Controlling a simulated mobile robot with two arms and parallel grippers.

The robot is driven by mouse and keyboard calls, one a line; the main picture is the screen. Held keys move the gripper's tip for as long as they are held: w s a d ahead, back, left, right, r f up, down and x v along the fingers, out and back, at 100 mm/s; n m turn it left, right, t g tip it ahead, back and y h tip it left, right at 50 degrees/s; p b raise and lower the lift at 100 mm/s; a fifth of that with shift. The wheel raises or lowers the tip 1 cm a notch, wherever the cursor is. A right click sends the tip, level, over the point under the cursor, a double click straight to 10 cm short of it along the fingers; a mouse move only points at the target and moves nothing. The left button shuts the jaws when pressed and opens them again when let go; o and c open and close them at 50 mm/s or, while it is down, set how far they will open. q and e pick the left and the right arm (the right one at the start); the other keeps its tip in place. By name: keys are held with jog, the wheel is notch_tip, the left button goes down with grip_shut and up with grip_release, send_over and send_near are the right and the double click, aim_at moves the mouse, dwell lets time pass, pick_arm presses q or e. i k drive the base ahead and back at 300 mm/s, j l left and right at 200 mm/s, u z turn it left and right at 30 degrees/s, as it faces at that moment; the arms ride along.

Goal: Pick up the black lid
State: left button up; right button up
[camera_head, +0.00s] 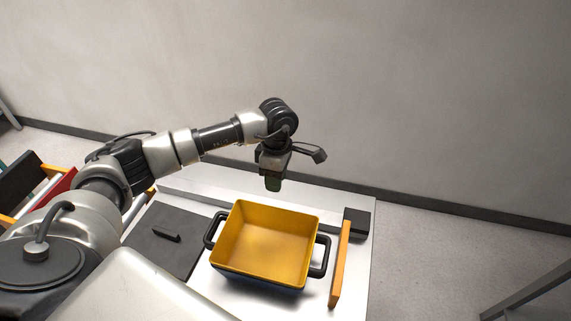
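The black lid (160,243) is a flat, dark square plate with a small raised bar handle (166,235). It lies on the white table left of the yellow pot (266,235). The pot is open, empty inside, and has black side handles. My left gripper (273,184) points down above the back edge of the pot, to the right of the lid and apart from it. Its fingertips look small and dark, so I cannot tell whether they are open or shut. My arm hides part of the lid's left side. My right gripper is not in view.
The white table (340,192) has an orange bar (340,262) and a dark block (356,222) at its right side. A plain wall stands behind. Red, orange and dark parts (40,182) show at the far left. The floor at right is mostly clear.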

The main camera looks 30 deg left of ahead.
aim_at(170, 237)
jog(key=k, duration=1.5)
